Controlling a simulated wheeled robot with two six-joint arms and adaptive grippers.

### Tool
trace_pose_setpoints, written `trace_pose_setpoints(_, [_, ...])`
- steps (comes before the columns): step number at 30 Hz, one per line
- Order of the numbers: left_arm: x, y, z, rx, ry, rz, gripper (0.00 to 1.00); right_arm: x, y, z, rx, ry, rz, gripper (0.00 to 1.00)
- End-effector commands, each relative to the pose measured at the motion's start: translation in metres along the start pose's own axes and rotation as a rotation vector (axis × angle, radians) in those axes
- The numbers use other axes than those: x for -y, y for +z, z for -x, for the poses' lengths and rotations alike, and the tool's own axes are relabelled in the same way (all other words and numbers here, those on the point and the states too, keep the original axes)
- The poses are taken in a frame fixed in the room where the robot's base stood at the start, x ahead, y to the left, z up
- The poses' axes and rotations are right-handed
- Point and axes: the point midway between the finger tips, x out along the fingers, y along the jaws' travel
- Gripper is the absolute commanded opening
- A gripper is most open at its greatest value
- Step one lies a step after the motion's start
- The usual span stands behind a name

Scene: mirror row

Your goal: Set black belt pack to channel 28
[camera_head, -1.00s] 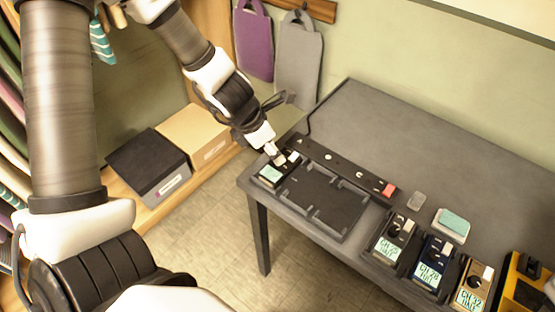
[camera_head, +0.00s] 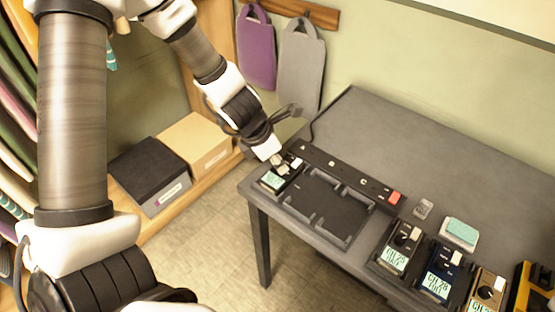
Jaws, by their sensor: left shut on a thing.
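A dark belt pack (camera_head: 272,181), which looks like the black one, stands at the left end of the charging tray. Its small lit screen faces me, but the digits are too small to read. My left gripper (camera_head: 278,158) is at the pack's top, shut on what looks like its knob; the fingertips hide most of that part. A white button shows beside the fingertips. My right gripper is not in view.
The tray (camera_head: 337,238) has empty bays. To its right stand a grey-black pack (camera_head: 398,248), a blue pack reading CH 28 (camera_head: 438,274), a tan pack (camera_head: 487,290) and a yellow item (camera_head: 530,290). A teal-topped block (camera_head: 460,231) lies behind them. The back of the table is clear.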

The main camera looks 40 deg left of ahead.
Motion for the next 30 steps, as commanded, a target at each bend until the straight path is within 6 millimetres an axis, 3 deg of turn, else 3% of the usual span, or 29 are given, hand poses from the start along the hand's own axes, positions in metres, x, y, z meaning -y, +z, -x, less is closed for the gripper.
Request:
trace_pose_setpoints(11, [-0.002,0.002,0.006,-0.002,-0.072,-0.166,0.0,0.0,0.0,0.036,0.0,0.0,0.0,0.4])
trace_pose_setpoints(30, [-0.006,0.004,0.005,-0.003,-0.299,-0.72,0.0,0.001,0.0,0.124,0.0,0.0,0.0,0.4])
